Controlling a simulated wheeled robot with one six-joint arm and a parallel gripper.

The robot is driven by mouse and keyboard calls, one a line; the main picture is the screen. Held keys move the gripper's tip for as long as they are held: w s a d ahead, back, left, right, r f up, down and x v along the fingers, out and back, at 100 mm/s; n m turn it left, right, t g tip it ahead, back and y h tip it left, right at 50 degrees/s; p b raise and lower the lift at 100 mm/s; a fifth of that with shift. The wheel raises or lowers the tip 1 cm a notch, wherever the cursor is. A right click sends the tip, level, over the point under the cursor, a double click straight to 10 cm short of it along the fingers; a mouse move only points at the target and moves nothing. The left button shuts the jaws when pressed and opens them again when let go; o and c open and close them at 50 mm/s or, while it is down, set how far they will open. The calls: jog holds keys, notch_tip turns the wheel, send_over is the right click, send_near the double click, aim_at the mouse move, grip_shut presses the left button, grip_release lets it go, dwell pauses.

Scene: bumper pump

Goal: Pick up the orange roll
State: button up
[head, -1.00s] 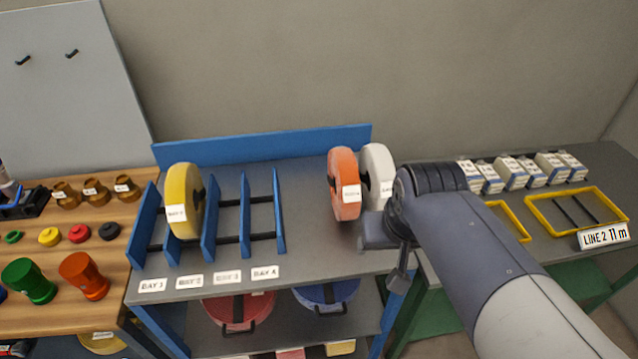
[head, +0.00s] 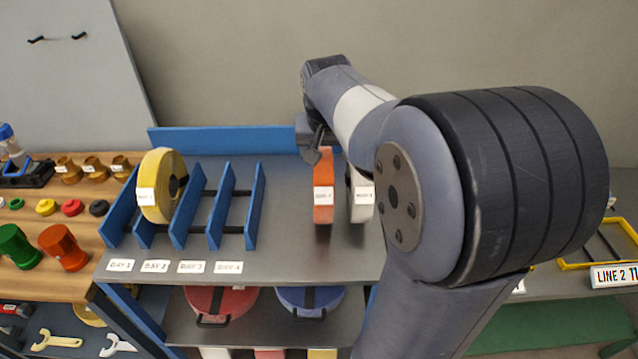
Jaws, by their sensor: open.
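The orange roll (head: 323,212) stands upright on the grey shelf top, seen nearly edge-on, with a white label on its front. A white roll (head: 362,211) stands upright just right of it, also labelled. My gripper (head: 313,152) is at the upper back end of the orange roll, in front of the blue back board. Its jaws are open, with one finger showing dark and small. I cannot tell whether it touches the roll. My arm hides the area right of the white roll.
A yellow roll (head: 158,187) stands in the leftmost bay of a blue rack (head: 226,205) with labelled bays. A blue back board (head: 222,140) runs along the rear. The grey top (head: 285,235) is clear between rack and orange roll.

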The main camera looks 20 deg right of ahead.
jog(key=shift+w+p+x, duration=0.2)
jog(key=shift+p+x, duration=0.55)
jog(key=shift+x, duration=2.85)
jog(key=shift+a, duration=0.1)
grip_shut()
jog(key=shift+w+r, duration=0.1)
jog(key=shift+r, duration=0.05)
